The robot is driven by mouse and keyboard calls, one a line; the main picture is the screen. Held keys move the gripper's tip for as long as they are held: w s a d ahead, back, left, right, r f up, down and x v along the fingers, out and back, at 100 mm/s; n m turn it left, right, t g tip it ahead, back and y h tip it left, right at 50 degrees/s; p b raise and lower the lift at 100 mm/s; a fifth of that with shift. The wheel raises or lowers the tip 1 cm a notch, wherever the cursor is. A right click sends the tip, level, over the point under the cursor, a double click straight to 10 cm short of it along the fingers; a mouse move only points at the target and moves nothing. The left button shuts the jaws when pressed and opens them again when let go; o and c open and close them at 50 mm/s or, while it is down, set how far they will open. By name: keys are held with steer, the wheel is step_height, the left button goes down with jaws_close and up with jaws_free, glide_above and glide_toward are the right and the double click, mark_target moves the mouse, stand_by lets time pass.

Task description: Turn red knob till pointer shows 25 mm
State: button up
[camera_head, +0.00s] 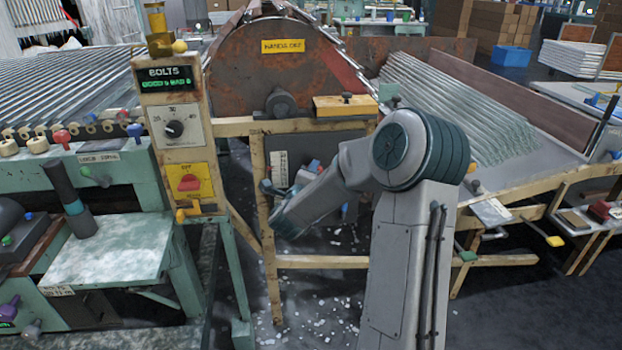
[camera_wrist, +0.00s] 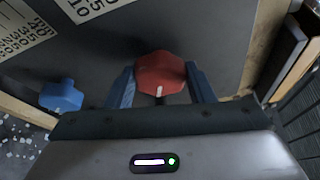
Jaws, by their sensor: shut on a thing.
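The red knob (camera_wrist: 160,68) is faceted, with a short white mark on its near side, in the middle of the wrist view. My gripper (camera_wrist: 160,80) has its two blue fingers on either side of the knob and is shut on it. A white scale plate with black numbers (camera_wrist: 88,7) lies just above the knob, cut off by the top edge. A second numbered scale (camera_wrist: 22,28) is at the upper left. I cannot make out a pointer or its reading. In the head view a small white scale plate (camera_head: 280,166) shows beside my arm.
A blue knob (camera_wrist: 62,96) sits left of my gripper on the same dark panel. A wooden frame edge borders the panel. In the head view a control post (camera_head: 180,110) with a dial and red switch stands left, and a glass tube rack (camera_head: 455,105) lies right.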

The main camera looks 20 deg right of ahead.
steer(key=shift+s+d+r+m+g+y+b, duration=0.1)
steer(key=shift+m+g+y+b, duration=0.1)
steer(key=shift+m+y+b, duration=0.85)
steer(key=shift+d+r+m+g+y+b, duration=0.1)
steer(key=shift+m+g+y+b, duration=0.2)
steer(key=shift+m, duration=1.35)
steer(key=o, duration=1)
steer(key=shift+c, duration=0.2)
steer(key=p+v, duration=0.1)
steer(key=v, duration=1.2)
steer(key=shift+s+p, duration=0.35)
steer(key=shift+p, duration=0.05)
steer(key=shift+a+r, duration=0.1)
steer(key=shift+r, duration=0.05)
